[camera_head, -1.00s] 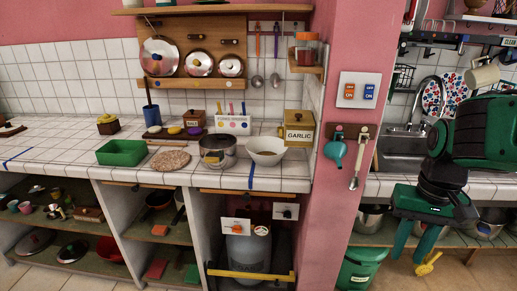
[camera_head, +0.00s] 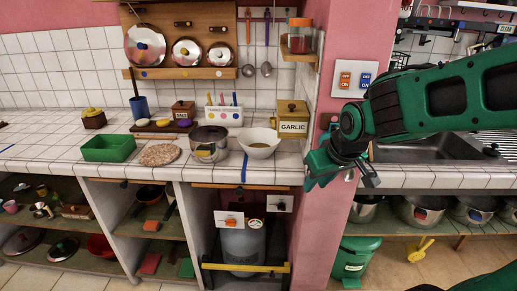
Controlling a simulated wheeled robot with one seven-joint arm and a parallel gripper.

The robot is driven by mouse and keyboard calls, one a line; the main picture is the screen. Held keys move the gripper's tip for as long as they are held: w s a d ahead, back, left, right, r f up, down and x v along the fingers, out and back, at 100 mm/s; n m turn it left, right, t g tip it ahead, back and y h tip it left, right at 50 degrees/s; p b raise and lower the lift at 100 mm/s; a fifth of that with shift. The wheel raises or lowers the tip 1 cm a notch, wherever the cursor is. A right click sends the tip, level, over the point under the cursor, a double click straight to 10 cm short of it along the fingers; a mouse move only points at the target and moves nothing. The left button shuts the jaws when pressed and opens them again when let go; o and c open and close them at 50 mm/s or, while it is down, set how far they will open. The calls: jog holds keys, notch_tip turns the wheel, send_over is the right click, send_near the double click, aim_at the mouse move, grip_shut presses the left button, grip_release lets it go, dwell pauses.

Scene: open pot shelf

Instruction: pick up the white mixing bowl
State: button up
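The white mixing bowl (camera_head: 259,151) sits upright on the white tiled counter (camera_head: 215,176), near its front edge. It stands between a steel pot (camera_head: 209,145) on its left and the yellow garlic box (camera_head: 291,122) on its right. Something yellowish shows inside the bowl. My gripper (camera_head: 318,172) is in front of the pink pillar, to the right of the bowl and slightly lower in the picture. It is apart from the bowl. Its fingers are seen from the side and overlap, so their opening is unclear. I see nothing held in it.
A round cork mat (camera_head: 159,155) and a green tray (camera_head: 109,149) lie left of the pot. A jar shelf (camera_head: 299,48) and hanging ladles (camera_head: 266,69) are above the bowl. The pink pillar (camera_head: 336,215) stands right of the counter, with the sink beyond it.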

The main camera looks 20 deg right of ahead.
aim_at(243, 145)
jog(key=w+a+n+t+y, duration=0.1)
jog(key=w+a, duration=0.3)
jog(key=w, duration=0.4)
jog(key=w+a+f+n+t+y, duration=0.1)
jog(key=w+a+n+t, duration=0.2)
jog(key=w, duration=0.6)
jog(key=w+a+n+t+y, duration=0.1)
jog(key=w+a+n+t, duration=0.2)
jog(key=w, duration=0.5)
jog(key=shift+w+a+f+t, duration=0.15)
jog(key=shift+a+t, duration=0.15)
jog(key=shift+a, duration=0.1)
jog(key=shift+w+a+f+t, duration=0.1)
jog(key=shift+w+a+t, duration=0.05)
jog(key=shift+a+t, duration=0.2)
jog(key=shift+a+x, duration=0.2)
jog(key=shift+x, duration=1.1)
jog(key=shift+a+x, duration=0.2)
jog(key=shift+x, duration=1.15)
jog(key=shift+s, duration=0.15)
jog(key=shift+c, duration=0.4)
grip_shut()
